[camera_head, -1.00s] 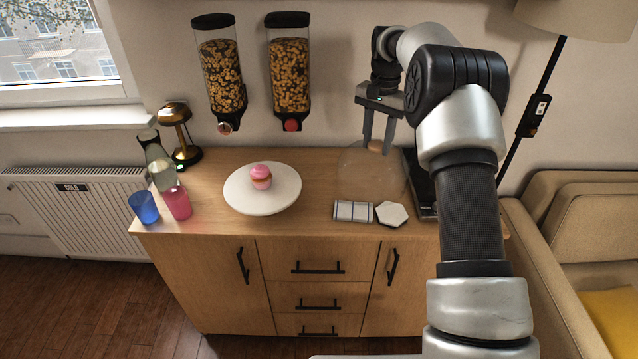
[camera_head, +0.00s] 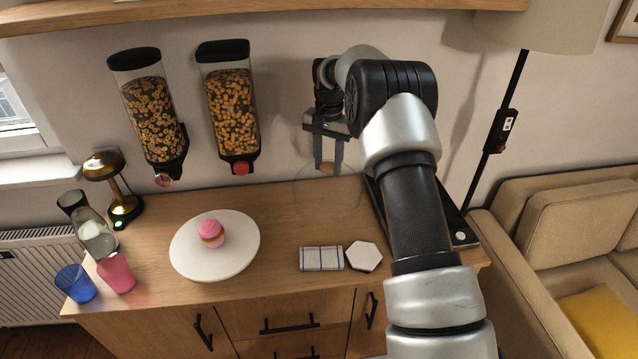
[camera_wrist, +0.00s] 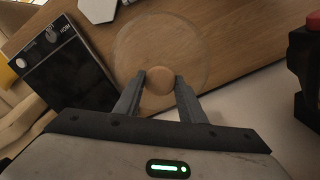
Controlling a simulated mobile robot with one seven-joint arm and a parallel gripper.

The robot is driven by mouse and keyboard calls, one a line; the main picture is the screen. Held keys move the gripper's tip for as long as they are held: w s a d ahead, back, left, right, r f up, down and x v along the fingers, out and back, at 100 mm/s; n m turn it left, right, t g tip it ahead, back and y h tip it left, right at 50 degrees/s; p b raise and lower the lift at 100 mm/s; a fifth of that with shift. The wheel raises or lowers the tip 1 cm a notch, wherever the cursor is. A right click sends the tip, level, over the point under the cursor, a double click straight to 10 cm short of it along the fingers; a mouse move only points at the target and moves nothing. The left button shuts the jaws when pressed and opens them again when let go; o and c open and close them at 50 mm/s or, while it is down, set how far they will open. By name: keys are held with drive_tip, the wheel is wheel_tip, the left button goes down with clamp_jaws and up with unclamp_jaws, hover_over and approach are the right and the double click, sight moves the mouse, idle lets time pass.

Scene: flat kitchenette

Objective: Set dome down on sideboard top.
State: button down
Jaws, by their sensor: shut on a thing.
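The dome (camera_wrist: 135,42) is clear, with a round wooden knob (camera_wrist: 160,80) on top. My gripper (camera_wrist: 161,82) is shut on that knob in the wrist view. In the head view my gripper (camera_head: 328,168) points down over the back of the sideboard top, and the dome (camera_head: 327,190) shows only as a faint outline below it. I cannot tell whether the dome's rim touches the wood. The sideboard top (camera_head: 285,222) is light wood.
A white plate (camera_head: 190,258) with a pink cupcake (camera_head: 211,233) stands left of the dome. Cereal dispensers (camera_head: 232,115) hang behind. Cups and a lamp (camera_head: 118,190) stand left.

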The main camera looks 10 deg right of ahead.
sight(328, 177)
drive_tip(key=shift+f, duration=2.55)
drive_tip(key=shift+f, duration=0.25)
drive_tip(key=c, duration=1.2)
unclamp_jaws()
drive_tip(key=shift+o, duration=0.2)
drive_tip(key=shift+r, duration=0.1)
wheel_tip(328, 177, up, 12)
drive_tip(key=shift+r, duration=0.15)
